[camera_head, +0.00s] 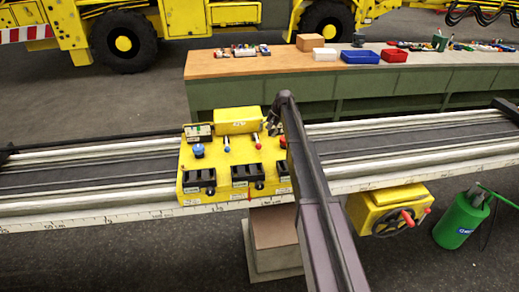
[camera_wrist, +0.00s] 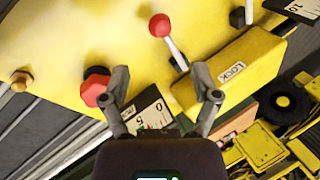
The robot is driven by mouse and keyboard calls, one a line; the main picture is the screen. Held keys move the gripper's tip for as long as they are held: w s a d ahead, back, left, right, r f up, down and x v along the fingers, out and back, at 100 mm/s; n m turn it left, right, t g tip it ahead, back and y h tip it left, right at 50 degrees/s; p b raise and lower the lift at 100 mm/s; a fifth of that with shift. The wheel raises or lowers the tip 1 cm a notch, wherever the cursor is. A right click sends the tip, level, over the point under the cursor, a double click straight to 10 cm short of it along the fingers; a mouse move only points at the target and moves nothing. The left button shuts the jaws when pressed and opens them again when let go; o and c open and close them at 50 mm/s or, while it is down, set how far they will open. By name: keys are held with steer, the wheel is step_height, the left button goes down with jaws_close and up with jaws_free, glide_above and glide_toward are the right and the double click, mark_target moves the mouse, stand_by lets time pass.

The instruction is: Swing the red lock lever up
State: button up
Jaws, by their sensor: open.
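The red lock lever has a red ball on a pale metal rod; its ball (camera_wrist: 161,26) is at the top middle of the wrist view. Its rod runs down to a dark slot beside a yellow block (camera_wrist: 215,85) marked LOCK. In the head view the red lever (camera_head: 257,141) stands on the yellow panel (camera_head: 215,172). My gripper (camera_wrist: 166,92) is open and empty, its fingers apart over the panel. The lever's ball lies beyond the fingertips, not between them. In the head view my gripper (camera_head: 272,124) hangs just right of the yellow block, close above the panel.
A red knob (camera_wrist: 94,87) is close to the left fingertip in the wrist view. A blue-tipped lever (camera_head: 227,143) and a blue knob (camera_head: 198,151) are left of the red lever. Black latches (camera_head: 247,174) line the panel's front. A workbench (camera_head: 230,66) stands behind.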

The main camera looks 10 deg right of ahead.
mark_target(260, 144)
steer(key=shift+b+x, duration=4.2)
steer(key=shift+x, duration=0.6)
jaws_close()
